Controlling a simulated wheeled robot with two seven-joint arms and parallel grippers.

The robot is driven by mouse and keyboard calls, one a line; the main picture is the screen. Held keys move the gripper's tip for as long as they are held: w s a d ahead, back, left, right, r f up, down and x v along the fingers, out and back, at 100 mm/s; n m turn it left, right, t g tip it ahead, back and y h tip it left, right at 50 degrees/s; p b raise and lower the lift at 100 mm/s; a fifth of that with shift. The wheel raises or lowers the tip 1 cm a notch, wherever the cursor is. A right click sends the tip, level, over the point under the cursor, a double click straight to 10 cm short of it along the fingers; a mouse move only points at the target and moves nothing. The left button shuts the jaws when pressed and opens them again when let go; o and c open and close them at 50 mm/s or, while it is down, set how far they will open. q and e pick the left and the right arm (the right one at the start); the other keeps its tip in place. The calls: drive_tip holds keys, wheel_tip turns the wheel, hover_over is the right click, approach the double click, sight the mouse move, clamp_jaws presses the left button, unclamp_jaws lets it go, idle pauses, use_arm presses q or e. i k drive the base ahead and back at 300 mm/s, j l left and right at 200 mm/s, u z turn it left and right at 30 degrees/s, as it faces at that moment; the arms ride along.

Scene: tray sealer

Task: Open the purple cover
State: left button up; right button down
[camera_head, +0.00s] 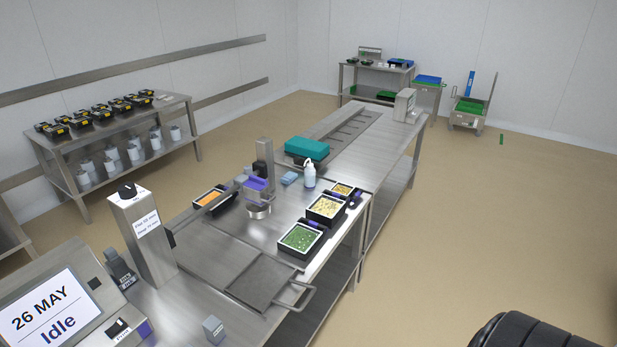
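A purple block-like part (256,184) sits against the grey upright column in the middle of the steel table, above a round metal piece. A smaller purple part (144,328) shows on the side of the sealer's console, by a black knob at the lower left. I cannot tell which of the two is the cover, or whether it is open or shut. Neither of my grippers is in view.
The console's screen (45,308) reads "26 MAY Idle". A flat metal tray with a handle (262,280) lies at the table's front. Filled black trays, one with green contents (300,238), stand along the right edge. A teal box (307,147) is farther back.

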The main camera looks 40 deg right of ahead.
sight(256, 183)
drive_tip(key=z, duration=0.9)
drive_tip(key=i+l, duration=0.15)
drive_tip(key=i+l+u, duration=0.1)
drive_tip(key=l, duration=0.3)
drive_tip(key=i+l, duration=0.15)
drive_tip(key=i+l+u, duration=0.05)
drive_tip(key=l, duration=0.05)
